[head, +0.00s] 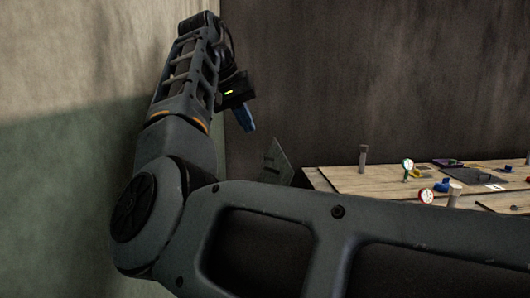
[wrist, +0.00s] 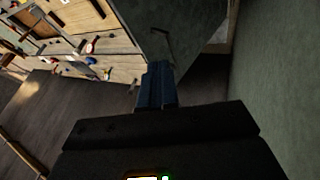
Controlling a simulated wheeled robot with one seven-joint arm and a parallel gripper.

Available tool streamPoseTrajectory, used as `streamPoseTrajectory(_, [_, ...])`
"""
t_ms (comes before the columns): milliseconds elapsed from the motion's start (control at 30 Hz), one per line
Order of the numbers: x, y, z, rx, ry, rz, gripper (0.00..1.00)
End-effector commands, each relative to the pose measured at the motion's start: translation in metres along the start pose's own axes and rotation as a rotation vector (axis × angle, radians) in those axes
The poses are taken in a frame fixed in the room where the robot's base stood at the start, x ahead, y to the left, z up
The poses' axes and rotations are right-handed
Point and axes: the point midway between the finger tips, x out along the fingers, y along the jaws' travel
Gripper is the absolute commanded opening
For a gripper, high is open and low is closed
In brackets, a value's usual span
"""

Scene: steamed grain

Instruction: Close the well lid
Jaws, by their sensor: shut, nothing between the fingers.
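A dark grey-green flat panel, which looks like the well lid (head: 278,160), stands tilted up at the left end of the wooden worktop in the head view. In the wrist view the lid (wrist: 196,38) is a large dark panel ahead, with a thin bent handle (wrist: 164,34) on it. My gripper (head: 248,122) has blue fingers, pointing down, above and to the left of the lid in the head view. In the wrist view the gripper (wrist: 156,70) is shut and empty, its tips overlapping the lid's lower edge. I cannot tell whether they touch. The well opening is hidden.
The wooden worktop (head: 335,180) holds a brown post (head: 363,158), round gauges (head: 407,165), a dark plate (head: 458,174) and small blue parts. A green and beige wall (head: 60,180) is close at left, a dark wall (head: 370,75) behind. My arm hides the front.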

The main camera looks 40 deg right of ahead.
Motion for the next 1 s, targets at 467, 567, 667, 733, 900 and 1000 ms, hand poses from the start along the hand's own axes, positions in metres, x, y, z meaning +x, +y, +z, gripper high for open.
streamPoseTrajectory(467, [0.055,0.000,0.001,0.000,-0.004,-0.001,0.00])
streamPoseTrajectory(567, [0.075,0.000,0.001,0.000,-0.005,-0.001,0.00])
streamPoseTrajectory(667, [0.093,0.000,0.000,0.000,-0.004,-0.001,0.00])
streamPoseTrajectory(733, [0.103,0.004,0.001,0.003,-0.003,-0.002,0.00])
streamPoseTrajectory(900, [0.118,0.021,0.004,0.002,-0.002,-0.001,0.00])
streamPoseTrajectory(1000, [0.123,0.026,0.005,0.001,-0.002,-0.001,0.00])
